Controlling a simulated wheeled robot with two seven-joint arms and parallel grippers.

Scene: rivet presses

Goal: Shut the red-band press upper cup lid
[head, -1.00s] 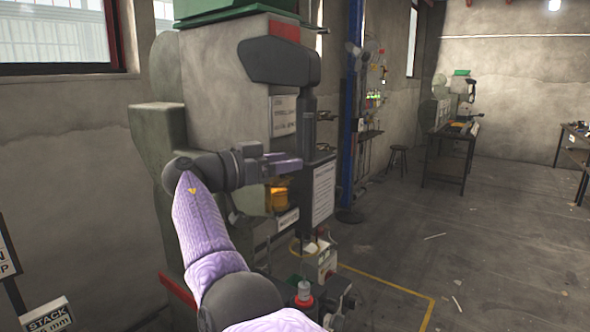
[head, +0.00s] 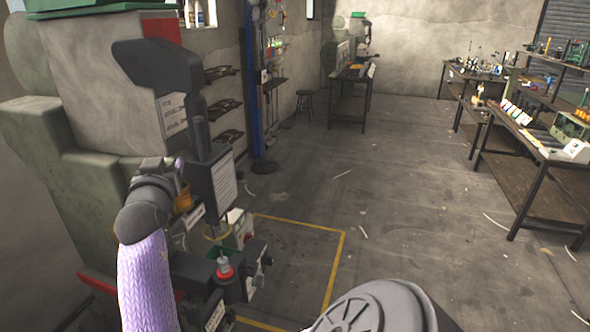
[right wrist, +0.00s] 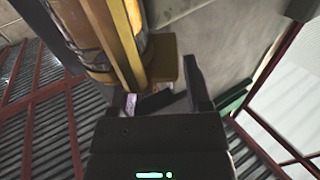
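The red-band press (head: 80,85) stands at the left of the head view, with a red patch (head: 160,30) near its top. A yellow cup (head: 183,198) on its front is partly hidden behind my right gripper (head: 177,166). In the right wrist view, a yellow-framed cylinder (right wrist: 105,40) with a gold block at its lower end (right wrist: 165,70) is close to my right gripper (right wrist: 178,82). The fingers look apart, with nothing seen between them. I cannot make out the lid or its position. My left gripper is not in view.
A dark post with a white sheet (head: 222,178) stands beside the cup. Below are a red-collared fitting (head: 225,272) and a small box (head: 240,225). Yellow floor tape (head: 335,265) runs beside the press. Workbenches (head: 535,150) stand at the right; the middle floor is clear.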

